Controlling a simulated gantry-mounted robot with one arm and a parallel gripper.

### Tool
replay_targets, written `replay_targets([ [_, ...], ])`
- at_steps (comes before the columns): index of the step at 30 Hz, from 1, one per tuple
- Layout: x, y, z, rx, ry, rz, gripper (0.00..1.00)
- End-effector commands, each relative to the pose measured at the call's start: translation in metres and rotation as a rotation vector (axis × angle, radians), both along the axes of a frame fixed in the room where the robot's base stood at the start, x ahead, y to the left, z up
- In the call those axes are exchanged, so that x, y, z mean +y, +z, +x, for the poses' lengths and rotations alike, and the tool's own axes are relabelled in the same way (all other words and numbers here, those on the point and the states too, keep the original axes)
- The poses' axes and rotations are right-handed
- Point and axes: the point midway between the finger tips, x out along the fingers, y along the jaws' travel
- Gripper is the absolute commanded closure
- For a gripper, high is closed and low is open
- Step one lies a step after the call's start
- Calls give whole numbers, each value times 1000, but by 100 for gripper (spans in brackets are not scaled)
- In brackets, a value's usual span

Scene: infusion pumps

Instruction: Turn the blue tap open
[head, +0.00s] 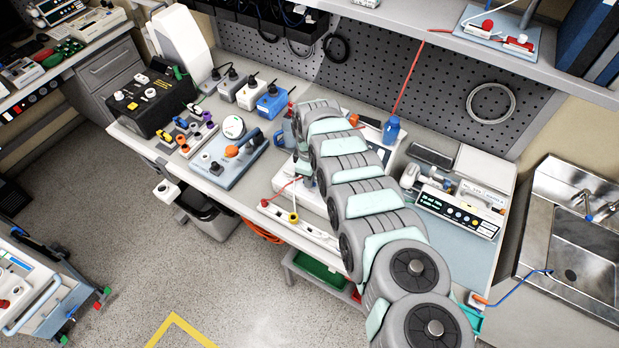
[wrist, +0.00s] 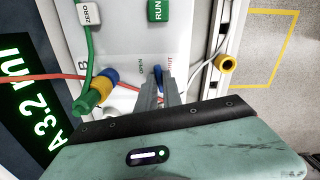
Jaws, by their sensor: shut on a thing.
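In the wrist view the blue tap (wrist: 158,76) is a small blue lever on a white panel (wrist: 130,40), between the printed words OPEN and SHUT. My gripper (wrist: 158,92) is shut on the blue tap, with one grey finger on each side. The fingers hide its lower part. The lever points roughly along the fingers, up the picture. In the head view my arm covers this spot, and I cannot make out the tap or the fingertips there.
A green, yellow and blue connector (wrist: 97,88) sits left of the tap. A red tube (wrist: 52,77) runs behind it. A yellow ring fitting (wrist: 226,63) is on the right. A green RUN button (wrist: 157,10) and a lit display (wrist: 22,105) are near. Bench equipment (head: 235,150) surrounds my arm.

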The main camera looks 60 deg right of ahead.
Motion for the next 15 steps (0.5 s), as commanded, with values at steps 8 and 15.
replay_targets([
  [8, 1, 0, 0, 1, 249, 2, 100],
  [15, 0, 1, 1, 0, 447, 0, 100],
])
